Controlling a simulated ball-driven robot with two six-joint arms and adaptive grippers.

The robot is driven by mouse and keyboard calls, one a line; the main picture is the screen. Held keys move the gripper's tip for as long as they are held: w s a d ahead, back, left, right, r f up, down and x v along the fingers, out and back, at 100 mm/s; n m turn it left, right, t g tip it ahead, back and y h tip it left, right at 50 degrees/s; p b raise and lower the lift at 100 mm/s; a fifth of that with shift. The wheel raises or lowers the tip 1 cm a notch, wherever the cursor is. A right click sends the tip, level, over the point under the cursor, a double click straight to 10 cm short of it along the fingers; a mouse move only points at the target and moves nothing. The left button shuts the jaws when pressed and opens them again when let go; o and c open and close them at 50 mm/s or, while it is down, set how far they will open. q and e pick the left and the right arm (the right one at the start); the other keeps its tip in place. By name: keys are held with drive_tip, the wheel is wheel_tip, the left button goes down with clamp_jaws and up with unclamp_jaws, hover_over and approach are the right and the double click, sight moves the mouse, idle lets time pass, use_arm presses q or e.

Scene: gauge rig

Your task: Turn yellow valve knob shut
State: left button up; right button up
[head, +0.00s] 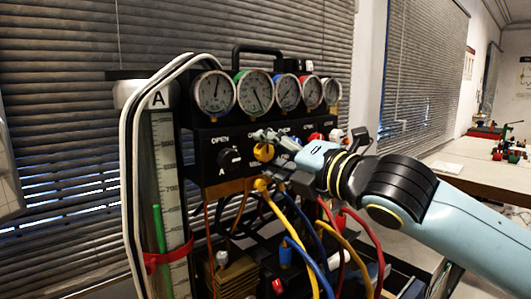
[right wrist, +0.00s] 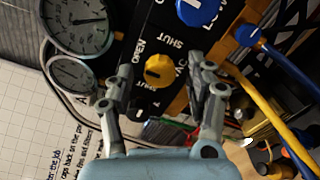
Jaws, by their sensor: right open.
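The yellow valve knob (head: 264,152) sits on the front of the black gauge panel (head: 207,150). In the right wrist view the yellow knob (right wrist: 158,70) lies between and slightly beyond my fingertips, with OPEN and SHUT lettering close by. A small light mark shows on its face, but I cannot tell its exact setting. My right gripper (head: 270,154) reaches in from the right at the knob. In its wrist view the right gripper (right wrist: 161,84) is open, one finger on either side, with gaps to the knob. My left gripper is not in view.
A black knob (head: 230,157) is left of the yellow one; a blue knob (right wrist: 197,10) is close to it. Several gauges (head: 254,92) line the panel top. Yellow, blue and red hoses (head: 297,245) hang below. A clear cylinder (head: 165,190) stands left.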

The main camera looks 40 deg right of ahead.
drive_tip(key=shift+w+a, duration=0.1)
drive_tip(key=shift+w, duration=0.9)
clamp_jaws()
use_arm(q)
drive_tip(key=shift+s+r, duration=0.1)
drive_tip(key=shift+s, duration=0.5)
